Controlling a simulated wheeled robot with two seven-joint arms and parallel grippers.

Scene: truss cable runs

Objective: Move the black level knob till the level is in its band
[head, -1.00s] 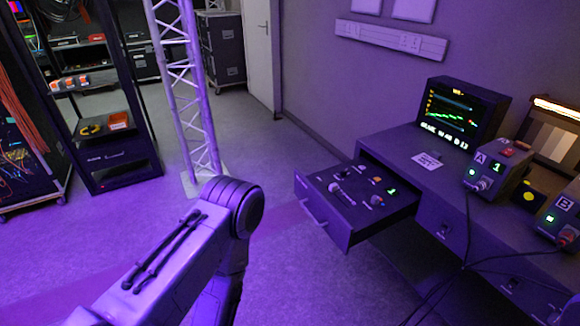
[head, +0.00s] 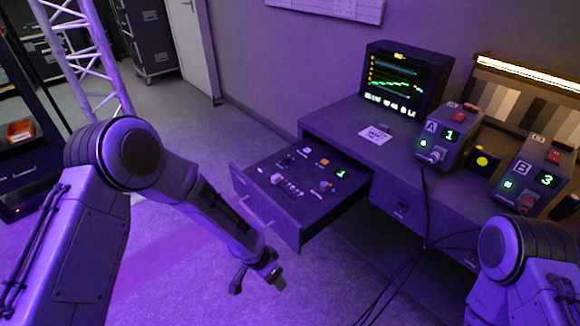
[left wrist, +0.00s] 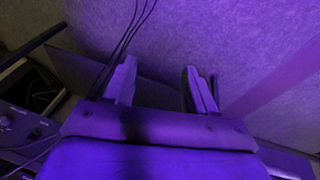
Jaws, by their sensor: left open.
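Which one is the black level knob is too small to tell. A monitor (head: 392,82) above shows a green trace between coloured lines; its text is unreadable. My left gripper (head: 258,280) is in front of and below the drawer, apart from it. In the left wrist view its fingers (left wrist: 160,88) are apart with nothing between them. My right arm shows at lower right, its gripper out of frame.
Boxes A (head: 450,132) and B (head: 537,178) stand on the desk at right, with cables hanging down. A white card (head: 375,136) lies before the monitor. A truss (head: 85,55) stands at left. The floor left of the drawer is clear.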

